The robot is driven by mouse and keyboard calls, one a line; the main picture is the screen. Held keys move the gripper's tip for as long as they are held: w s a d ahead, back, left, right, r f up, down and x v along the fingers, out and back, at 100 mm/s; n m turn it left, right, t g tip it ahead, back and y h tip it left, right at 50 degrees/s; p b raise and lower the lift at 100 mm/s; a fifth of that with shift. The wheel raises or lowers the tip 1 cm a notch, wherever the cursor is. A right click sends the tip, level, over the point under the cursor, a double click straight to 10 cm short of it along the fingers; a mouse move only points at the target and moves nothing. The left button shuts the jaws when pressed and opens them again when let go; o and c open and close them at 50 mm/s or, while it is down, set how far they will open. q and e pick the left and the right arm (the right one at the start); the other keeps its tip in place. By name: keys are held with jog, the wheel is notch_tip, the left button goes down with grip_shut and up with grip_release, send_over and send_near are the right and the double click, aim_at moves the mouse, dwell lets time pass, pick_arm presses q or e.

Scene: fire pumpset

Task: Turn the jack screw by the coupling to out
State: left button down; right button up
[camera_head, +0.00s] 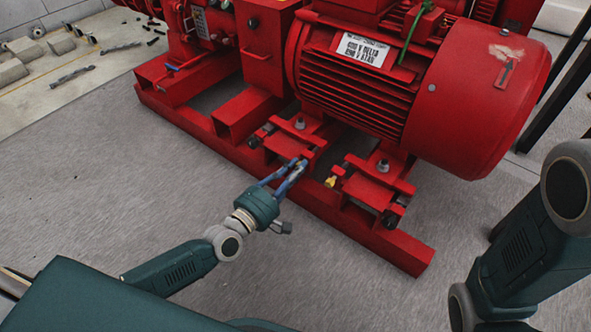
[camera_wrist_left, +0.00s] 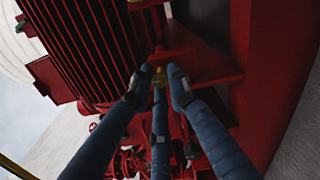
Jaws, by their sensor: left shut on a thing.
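My left gripper (camera_head: 297,167) reaches the near side of the red motor's foot closer to the coupling. Its blue fingers are shut on the brass jack screw there, and in the head view they hide most of it. In the left wrist view, the brass screw (camera_wrist_left: 158,76) shows between the fingertips of the left gripper (camera_wrist_left: 157,88), in front of the red foot. How far the screw stands out cannot be told. A second brass jack screw (camera_head: 330,182) sits at the other motor foot, apart from the gripper. My right gripper is out of view.
The red motor (camera_head: 365,85) stands on a red base frame (camera_head: 395,248) just beyond the gripper. Dark side bolts (camera_head: 390,219) stick out near the feet. Grey floor (camera_head: 90,190) in front is clear. Loose parts lie on a pale surface (camera_head: 40,100) at the far left.

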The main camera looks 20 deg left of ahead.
pick_arm(q)
jog(key=shift+a+f, duration=0.1)
dwell(0.4)
jog(key=c, duration=1.9)
grip_release()
jog(key=shift+c, duration=0.2)
jog(key=shift+s, duration=0.1)
jog(key=v, duration=1.1)
jog(key=shift+s+a, duration=0.15)
jog(key=shift+s, duration=0.25)
